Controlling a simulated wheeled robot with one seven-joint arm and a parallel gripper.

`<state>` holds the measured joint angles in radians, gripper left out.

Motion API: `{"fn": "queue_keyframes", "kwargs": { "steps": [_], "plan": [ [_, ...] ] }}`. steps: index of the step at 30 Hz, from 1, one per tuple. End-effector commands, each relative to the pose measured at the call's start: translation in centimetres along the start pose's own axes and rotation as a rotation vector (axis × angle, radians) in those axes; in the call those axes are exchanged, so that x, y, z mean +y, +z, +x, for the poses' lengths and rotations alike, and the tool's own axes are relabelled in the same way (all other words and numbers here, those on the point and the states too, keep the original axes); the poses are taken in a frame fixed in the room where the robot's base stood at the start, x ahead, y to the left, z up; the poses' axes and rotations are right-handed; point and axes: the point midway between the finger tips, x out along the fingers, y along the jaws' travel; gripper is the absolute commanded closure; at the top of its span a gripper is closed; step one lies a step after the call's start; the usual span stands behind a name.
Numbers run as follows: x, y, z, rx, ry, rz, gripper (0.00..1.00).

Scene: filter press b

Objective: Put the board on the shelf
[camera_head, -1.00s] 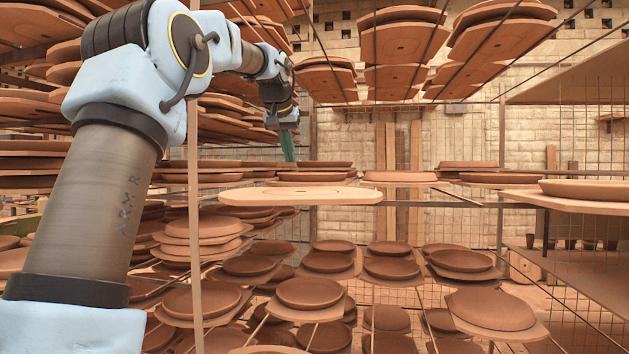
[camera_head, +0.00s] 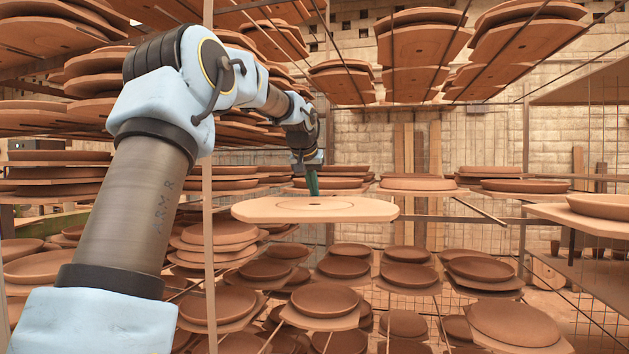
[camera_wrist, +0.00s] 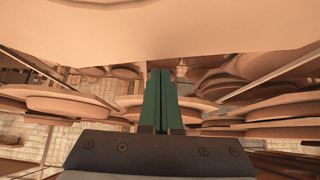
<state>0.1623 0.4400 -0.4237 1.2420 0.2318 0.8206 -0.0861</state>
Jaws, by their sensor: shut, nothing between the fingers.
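The pale, flat board (camera_head: 260,210) with cut corners and a ring marking lies level in the middle of the head view. It is at about the height of the rack's middle shelf (camera_head: 465,218), near a front upright; what bears it is hard to see. My gripper (camera_head: 313,190) points down at the board's far edge, its green fingers shut and empty. I cannot tell if the tips touch the board or stand just behind it. In the wrist view the shut fingers (camera_wrist: 160,95) point towards a large pale surface (camera_wrist: 160,30), likely the board's, filling the top.
Brown round plates on boards (camera_head: 417,183) stand behind at the same level. More boards hang close above (camera_head: 420,60), and many fill the level below (camera_head: 325,300). A thin upright post (camera_head: 208,250) stands left of the board. Another loaded shelf (camera_head: 590,222) juts in at right.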

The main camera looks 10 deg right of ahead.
Motion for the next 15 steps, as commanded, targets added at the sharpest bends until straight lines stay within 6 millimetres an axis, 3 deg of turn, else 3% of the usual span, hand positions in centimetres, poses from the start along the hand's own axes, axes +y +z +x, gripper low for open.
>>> {"fn": "queue_keyframes", "kwargs": {
  "steps": [6, 15],
  "plan": [
    [0.0, 1.3, -0.9, -0.002, 0.001, -0.001, 1.00],
    [0.0, 1.6, -1.1, -0.002, 0.001, -0.001, 1.00]
  ]
}}
